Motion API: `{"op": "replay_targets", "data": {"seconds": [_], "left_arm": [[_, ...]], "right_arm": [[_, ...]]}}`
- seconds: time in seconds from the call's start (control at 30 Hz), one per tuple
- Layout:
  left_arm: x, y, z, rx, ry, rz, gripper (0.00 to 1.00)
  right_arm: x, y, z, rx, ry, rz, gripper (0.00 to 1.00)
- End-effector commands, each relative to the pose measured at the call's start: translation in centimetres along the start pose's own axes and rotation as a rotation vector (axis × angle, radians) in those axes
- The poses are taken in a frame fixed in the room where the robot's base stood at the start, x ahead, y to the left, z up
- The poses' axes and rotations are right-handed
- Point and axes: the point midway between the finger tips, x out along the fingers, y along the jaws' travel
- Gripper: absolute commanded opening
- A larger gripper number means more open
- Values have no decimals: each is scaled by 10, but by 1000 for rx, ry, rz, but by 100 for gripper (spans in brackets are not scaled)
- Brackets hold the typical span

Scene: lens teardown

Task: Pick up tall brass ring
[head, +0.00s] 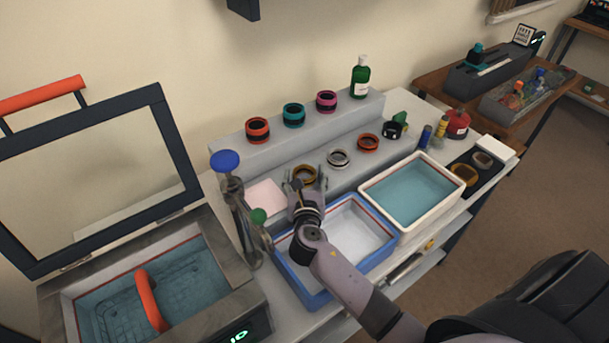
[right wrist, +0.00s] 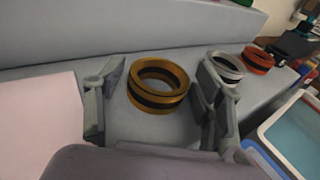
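The tall brass ring (head: 304,174) stands on the lower grey step, in front of my right gripper (head: 307,184). It is brass-coloured with a dark band around it. In the right wrist view the brass ring (right wrist: 158,86) sits between the two spread fingers of my right gripper (right wrist: 157,100), with a gap on each side. The right gripper is open and empty. A silver ring (right wrist: 224,68) is just beyond the right finger. My left gripper is not in view.
A pink pad (head: 264,197) lies left of the ring. A blue-rimmed tray (head: 289,270) and a white basin (head: 449,208) are in front of the step. Several coloured rings stand on the upper step (head: 225,160). A tap with a blue knob (head: 225,161) rises at left.

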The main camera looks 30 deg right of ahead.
Motion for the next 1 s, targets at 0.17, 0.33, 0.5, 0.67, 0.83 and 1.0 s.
{"op": "replay_targets", "data": {"seconds": [0.17,0.33,0.5,0.67,0.83,1.0], "left_arm": [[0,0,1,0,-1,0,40],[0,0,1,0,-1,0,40],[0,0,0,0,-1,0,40],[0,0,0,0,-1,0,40],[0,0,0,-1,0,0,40],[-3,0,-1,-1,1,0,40]], "right_arm": [[0,0,0,0,0,0,48],[0,0,0,0,0,0,37],[0,0,0,0,0,0,25],[0,0,1,0,-1,0,20],[0,0,1,0,-1,0,20],[-1,0,11,2,-2,-1,20]]}}
